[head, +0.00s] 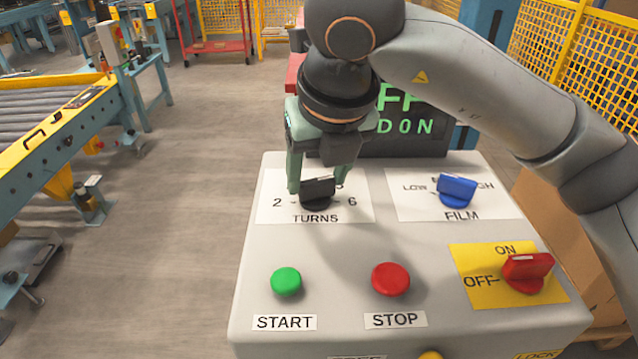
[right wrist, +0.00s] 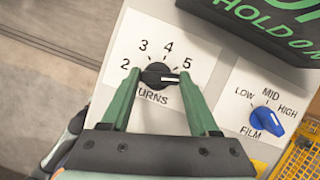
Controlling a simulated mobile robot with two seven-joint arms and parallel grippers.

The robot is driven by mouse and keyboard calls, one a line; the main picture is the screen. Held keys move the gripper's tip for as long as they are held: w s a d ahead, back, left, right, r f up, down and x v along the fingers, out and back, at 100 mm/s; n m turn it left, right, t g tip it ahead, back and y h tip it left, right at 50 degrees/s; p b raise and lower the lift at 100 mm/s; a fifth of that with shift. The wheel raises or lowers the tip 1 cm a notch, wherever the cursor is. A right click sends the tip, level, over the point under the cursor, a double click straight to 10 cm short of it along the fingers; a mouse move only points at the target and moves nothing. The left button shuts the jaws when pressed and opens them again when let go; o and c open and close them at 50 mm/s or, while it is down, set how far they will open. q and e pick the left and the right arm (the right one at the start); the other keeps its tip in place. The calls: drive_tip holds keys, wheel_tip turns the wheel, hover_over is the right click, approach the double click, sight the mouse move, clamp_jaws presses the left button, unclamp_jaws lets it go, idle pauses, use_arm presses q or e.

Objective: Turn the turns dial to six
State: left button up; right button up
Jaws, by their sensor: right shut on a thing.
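The black turns dial (head: 317,191) stands on a white label marked TURNS on the grey control box (head: 330,245). In the right wrist view, the dial (right wrist: 156,77) has a white mark pointing right, a little below the 5. The 2, 3, 4 and 5 show there; the 6 is hidden behind a finger. In the head view the 6 shows right of the dial. My right gripper (head: 318,182) comes down from above with its green fingers on either side of the dial, shut on it. My left gripper is not in view.
A blue film dial (head: 457,190) sits to the right. A green start button (head: 286,281), a red stop button (head: 390,279) and a red on/off switch (head: 527,271) are nearer. A dark display (head: 420,125) stands behind. A roller conveyor (head: 50,115) is at left; the floor between is clear.

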drive_tip(key=shift+m+h+b, duration=0.3)
drive_tip(key=shift+m+b, duration=0.1)
drive_tip(key=shift+m, duration=0.4)
drive_tip(key=shift+a+m+h+b, duration=0.1)
drive_tip(key=shift+m+h+b, duration=0.25)
drive_tip(key=shift+m, duration=0.35)
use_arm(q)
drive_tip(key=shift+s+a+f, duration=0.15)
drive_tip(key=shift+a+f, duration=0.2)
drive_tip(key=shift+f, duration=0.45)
use_arm(e)
drive_tip(key=shift+m, duration=0.3)
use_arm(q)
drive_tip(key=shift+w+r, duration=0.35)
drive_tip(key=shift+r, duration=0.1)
use_arm(e)
drive_tip(key=o, duration=1.2)
drive_tip(key=shift+c, duration=0.2)
drive_tip(key=shift+o, duration=0.7)
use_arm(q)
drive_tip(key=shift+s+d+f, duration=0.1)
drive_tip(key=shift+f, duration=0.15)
use_arm(e)
drive_tip(key=shift+o, duration=0.3)
